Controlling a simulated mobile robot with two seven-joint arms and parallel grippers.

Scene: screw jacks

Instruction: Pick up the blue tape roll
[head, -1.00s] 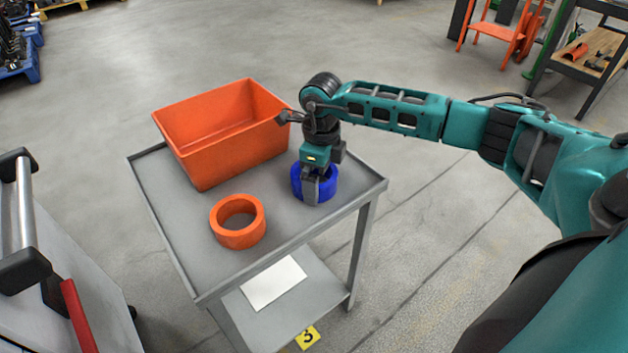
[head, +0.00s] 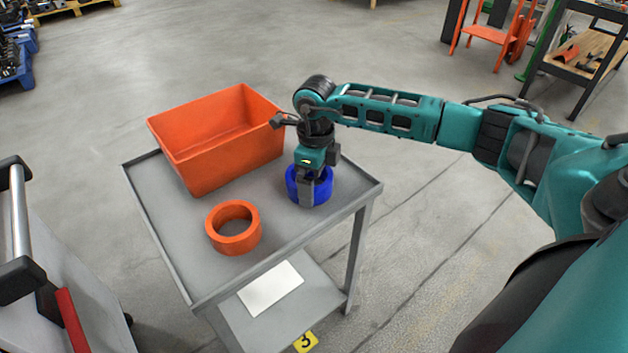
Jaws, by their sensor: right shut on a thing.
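The blue tape roll (head: 325,190) sits at the right side of the grey trolley's top shelf (head: 275,222). My right gripper (head: 308,198) comes down on it from above and is shut on its wall at the near side, with one finger in front of the roll. The gripper hides part of the roll. I cannot tell whether the roll is touching the shelf or just clear of it. My left gripper is not in view.
An orange bin (head: 220,165), empty as far as I see, stands at the back left of the top shelf. An orange tape roll (head: 234,241) lies in front of it, left of the blue roll. A white sheet (head: 270,288) lies on the lower shelf.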

